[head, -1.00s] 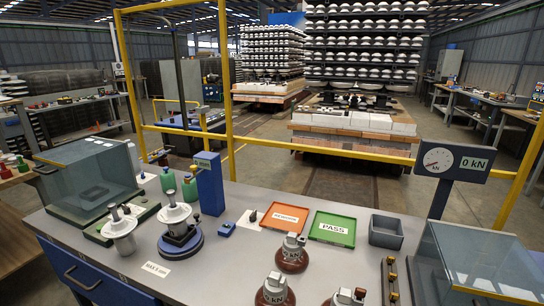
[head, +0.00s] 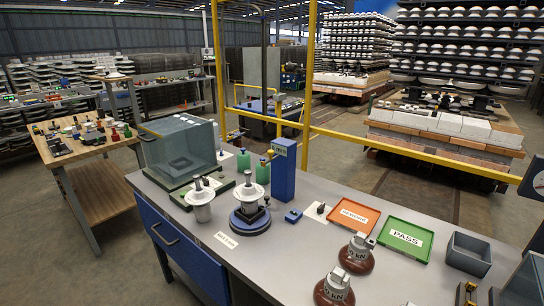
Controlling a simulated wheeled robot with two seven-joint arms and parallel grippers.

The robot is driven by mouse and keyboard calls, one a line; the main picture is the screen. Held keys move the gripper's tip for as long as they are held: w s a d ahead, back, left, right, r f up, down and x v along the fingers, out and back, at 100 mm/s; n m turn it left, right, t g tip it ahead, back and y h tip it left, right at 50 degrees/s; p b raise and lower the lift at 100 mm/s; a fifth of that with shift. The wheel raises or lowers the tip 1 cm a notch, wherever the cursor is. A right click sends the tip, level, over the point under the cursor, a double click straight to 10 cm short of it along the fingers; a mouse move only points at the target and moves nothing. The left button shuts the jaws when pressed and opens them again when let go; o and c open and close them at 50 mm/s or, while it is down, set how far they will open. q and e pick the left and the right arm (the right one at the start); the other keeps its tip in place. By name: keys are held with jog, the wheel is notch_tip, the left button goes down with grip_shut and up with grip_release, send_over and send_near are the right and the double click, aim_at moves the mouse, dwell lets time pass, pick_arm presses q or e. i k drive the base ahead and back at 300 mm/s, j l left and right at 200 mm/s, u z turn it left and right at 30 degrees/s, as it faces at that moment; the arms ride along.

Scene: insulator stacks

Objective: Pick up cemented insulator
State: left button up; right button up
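Two white insulators with grey metal pins stand on the grey workbench (head: 300,262). One white insulator (head: 201,212) is at the front of a green base plate (head: 196,190). The other white insulator (head: 249,193) sits on a round blue stand (head: 250,223) beside a blue column (head: 284,172). Two brown insulators with grey metal caps and kN lettering, one farther back (head: 358,260) and one cut by the lower edge (head: 335,295), stand at the front right. I cannot tell which one is cemented. Neither of my grippers is in view.
An orange tray (head: 354,214) lies beside a green PASS tray (head: 404,237); a grey bin (head: 467,254) is farther right. A clear-walled box (head: 180,145) stands at the bench's back left. A wooden table (head: 95,150) with small parts is at left. A yellow frame (head: 306,95) rises behind the bench.

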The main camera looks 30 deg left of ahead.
aim_at(249, 193)
jog(key=u, duration=1.25)
jog(key=i+j+z, duration=0.2)
jog(key=j+z, duration=0.15)
jog(key=i+j+z, duration=0.15)
jog(key=j+z, duration=0.2)
